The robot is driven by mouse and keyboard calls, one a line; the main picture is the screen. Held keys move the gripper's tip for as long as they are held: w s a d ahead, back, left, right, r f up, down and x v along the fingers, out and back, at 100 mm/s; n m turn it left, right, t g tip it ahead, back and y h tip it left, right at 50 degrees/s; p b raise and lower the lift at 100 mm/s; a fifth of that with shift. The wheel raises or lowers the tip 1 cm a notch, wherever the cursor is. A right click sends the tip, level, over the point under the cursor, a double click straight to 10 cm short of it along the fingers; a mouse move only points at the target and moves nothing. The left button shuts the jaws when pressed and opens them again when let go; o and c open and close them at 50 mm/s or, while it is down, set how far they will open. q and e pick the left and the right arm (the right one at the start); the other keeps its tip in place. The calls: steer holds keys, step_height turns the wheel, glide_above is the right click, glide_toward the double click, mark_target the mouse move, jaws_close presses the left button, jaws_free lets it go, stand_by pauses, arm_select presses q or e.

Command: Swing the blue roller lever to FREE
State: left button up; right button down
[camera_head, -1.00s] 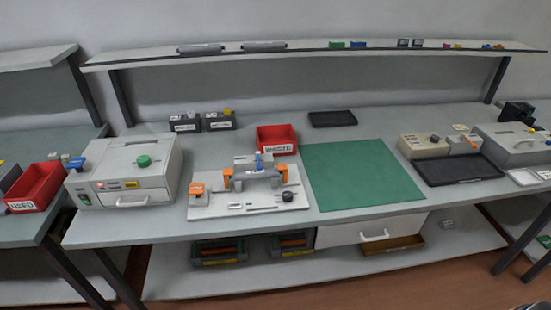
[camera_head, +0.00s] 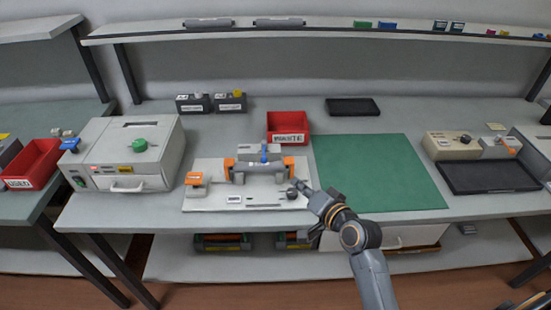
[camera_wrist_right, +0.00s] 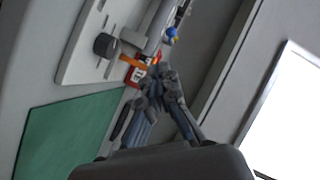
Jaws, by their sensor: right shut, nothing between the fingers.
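The blue roller lever (camera_head: 264,153) stands up at the middle of a grey fixture on a pale base plate (camera_head: 215,200). Orange blocks (camera_head: 229,168) flank the grey roller body (camera_head: 258,176). In the right wrist view the blue lever tip (camera_wrist_right: 171,33) shows small near the top. My right gripper (camera_head: 296,186) is at the right end of the fixture, right of and nearer than the lever, apart from it. It is shut and empty; its fingers also show in the wrist view (camera_wrist_right: 160,75). The fixture's black knob is mostly hidden behind it. My left gripper is out of view.
A red waste bin (camera_head: 288,139) stands behind the fixture. A green mat (camera_head: 390,175) lies clear to the right. A grey machine (camera_head: 125,155) with a green knob stands left. A black tray (camera_head: 485,178) lies far right.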

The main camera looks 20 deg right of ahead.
steer(key=shift+m+t+h, duration=0.3)
steer(key=shift+m+t, duration=0.4)
steer(key=shift+m, duration=0.2)
steer(key=w+d+r, duration=0.2)
steer(key=shift+r, duration=0.4)
steer(key=p, duration=0.1)
glide_toward(264, 153)
steer(key=w+d+r, duration=0.2)
steer(key=w+d, duration=0.2)
steer(key=a, duration=0.1)
steer(key=a+f, duration=0.1)
steer(key=a, duration=0.1)
steer(key=shift+w+f, duration=0.3)
steer(key=shift+w, duration=0.1)
steer(key=shift+s+a+f, duration=0.1)
steer(key=shift+a+f, duration=0.15)
steer(key=shift+a, duration=0.2)
